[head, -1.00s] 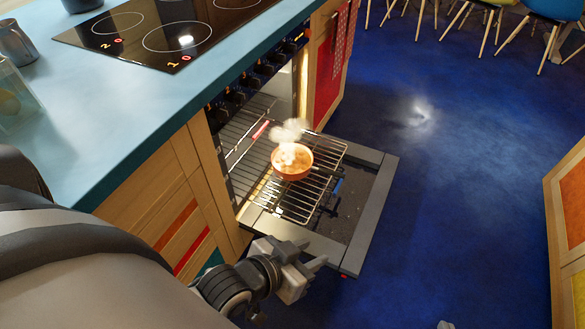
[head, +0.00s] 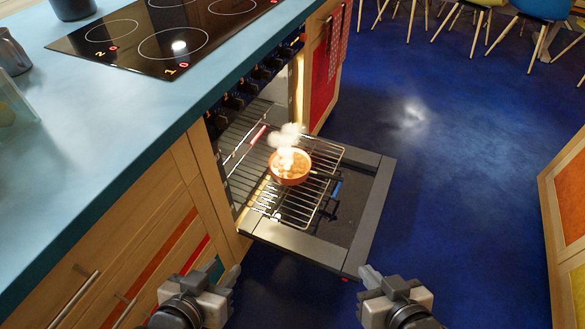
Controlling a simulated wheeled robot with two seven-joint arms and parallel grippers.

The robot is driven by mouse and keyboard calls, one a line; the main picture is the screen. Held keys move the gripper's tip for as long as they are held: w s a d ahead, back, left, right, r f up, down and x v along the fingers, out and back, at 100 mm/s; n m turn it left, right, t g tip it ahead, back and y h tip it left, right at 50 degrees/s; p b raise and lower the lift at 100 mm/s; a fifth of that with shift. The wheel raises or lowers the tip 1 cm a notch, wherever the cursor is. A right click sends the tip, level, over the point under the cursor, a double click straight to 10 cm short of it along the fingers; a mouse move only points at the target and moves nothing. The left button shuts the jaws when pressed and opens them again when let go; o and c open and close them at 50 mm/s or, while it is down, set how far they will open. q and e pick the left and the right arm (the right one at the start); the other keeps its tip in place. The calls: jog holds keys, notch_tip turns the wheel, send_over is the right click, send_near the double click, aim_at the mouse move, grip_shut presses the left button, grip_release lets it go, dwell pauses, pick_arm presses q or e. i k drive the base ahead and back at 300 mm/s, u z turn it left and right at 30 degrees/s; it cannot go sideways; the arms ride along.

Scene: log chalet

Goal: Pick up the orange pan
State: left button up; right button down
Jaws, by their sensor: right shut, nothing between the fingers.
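The orange pan (head: 290,168) sits on a wire rack (head: 320,190) pulled out over the lowered oven door. It holds food, and pale steam rises from it. I cannot tell whether the reddish bar (head: 257,136) behind it belongs to the pan. My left gripper (head: 213,268) is low and left of the door, below the pan in the picture, open and empty. My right gripper (head: 370,273) is shut and empty, just beyond the door's near right corner. Both grippers are apart from the pan.
The open oven door (head: 372,205) juts out over the blue floor (head: 450,190). The blue counter (head: 100,150) with a black hob (head: 165,35) lies left. Another cabinet (head: 565,220) stands at the right edge. Chairs (head: 540,10) stand at the back. Floor between is clear.

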aim_at(290, 166)
jog(key=z, duration=2.3)
jog(key=i, duration=2.05)
jog(key=u, duration=2.95)
jog(key=i, duration=0.5)
jog(key=z, duration=0.05)
